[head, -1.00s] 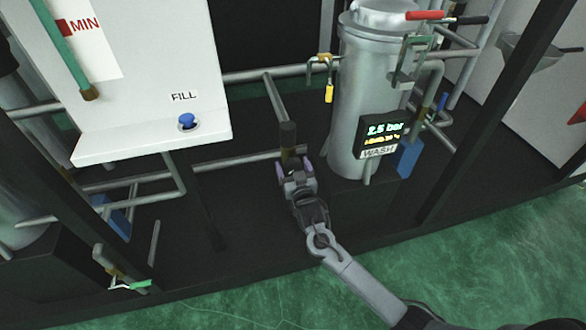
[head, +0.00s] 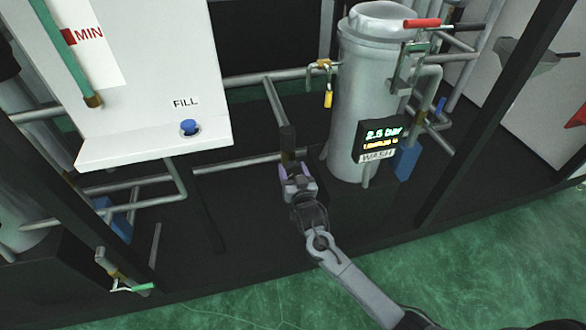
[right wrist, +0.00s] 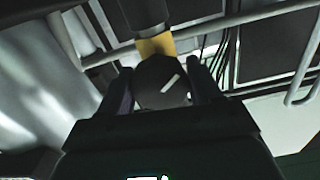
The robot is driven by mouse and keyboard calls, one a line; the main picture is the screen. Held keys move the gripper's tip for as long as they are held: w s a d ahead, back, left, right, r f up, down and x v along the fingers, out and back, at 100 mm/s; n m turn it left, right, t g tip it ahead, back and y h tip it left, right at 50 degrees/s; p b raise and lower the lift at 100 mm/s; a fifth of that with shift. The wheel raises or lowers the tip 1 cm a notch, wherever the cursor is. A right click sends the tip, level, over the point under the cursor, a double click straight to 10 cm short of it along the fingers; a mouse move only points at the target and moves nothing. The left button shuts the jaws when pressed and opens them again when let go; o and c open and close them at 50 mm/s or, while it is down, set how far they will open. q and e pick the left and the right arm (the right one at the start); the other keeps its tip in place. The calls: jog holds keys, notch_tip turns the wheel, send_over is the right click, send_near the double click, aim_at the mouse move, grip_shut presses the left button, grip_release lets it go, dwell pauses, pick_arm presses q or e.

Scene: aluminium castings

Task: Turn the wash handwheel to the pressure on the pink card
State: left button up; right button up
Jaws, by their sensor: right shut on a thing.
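The wash handwheel (right wrist: 158,88) is a dark round knob with a white pointer mark, seen between the fingers in the right wrist view. My right gripper (head: 295,170) is shut on it, and in the head view it hides the knob, at the lower end of a dark valve body (head: 287,140). The wash display (head: 382,136) on the grey vessel reads 2.5 bar, with a smaller yellow line that I cannot read. A WASH label (head: 377,155) sits below it. The pink card does not show in either view. My left gripper is out of view.
The grey vessel (head: 365,90) stands right of my gripper. A white panel (head: 150,90) with a blue FILL knob (head: 189,127) is at left. A yellow padlock (head: 328,98) hangs from the pipe behind. Pipes run behind the valve; green floor lies in front.

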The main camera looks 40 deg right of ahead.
jog(key=m+p, duration=0.3)
jog(key=shift+m, duration=0.4)
jog(key=shift+m+p, duration=0.95)
jog(key=shift+m, duration=0.15)
jog(key=shift+f+m, duration=0.1)
jog(key=shift+m, duration=0.2)
jog(key=shift+f, duration=0.1)
jog(key=o, duration=0.8)
jog(key=shift+o, duration=0.9)
jog(key=shift+a+r+p, duration=0.1)
jog(key=shift+r+p, duration=0.1)
jog(key=shift+p, duration=0.1)
